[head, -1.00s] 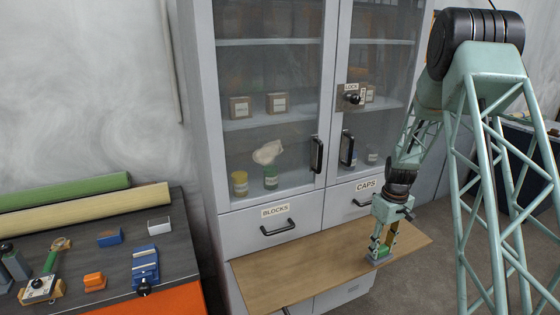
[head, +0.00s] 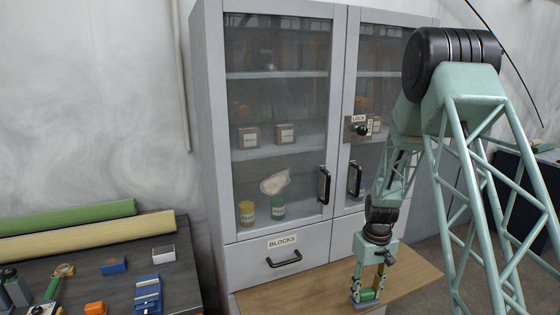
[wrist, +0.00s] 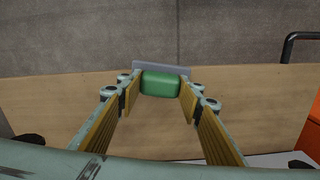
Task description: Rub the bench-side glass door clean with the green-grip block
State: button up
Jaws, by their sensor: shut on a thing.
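The block has a green grip (head: 368,294) and a flat grey base (head: 356,303). My gripper (head: 369,286) is shut on the grip, base pointing down. In the wrist view the green grip (wrist: 160,84) sits between the fingertips, with part of the grey base (wrist: 160,67) showing past it. The block is over the wooden pull-out board; I cannot tell whether it touches it. The bench-side glass door (head: 277,110) is the cabinet's left door and looks closed. A pale smear (head: 274,183) shows low on its pane. My gripper is apart from this door, below and right.
The wooden board (head: 290,295) juts out below the BLOCKS drawer (head: 283,254). Black door handles (head: 324,186) and a lock (head: 360,129) stick out from the cabinet front. The bench (head: 100,283) at left holds several tools and rolls. Jars and boxes stand behind the glass.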

jog(key=s+a+m, duration=0.2)
jog(key=s+a, duration=0.3)
jog(key=a, duration=0.4)
jog(key=shift+r, duration=0.1)
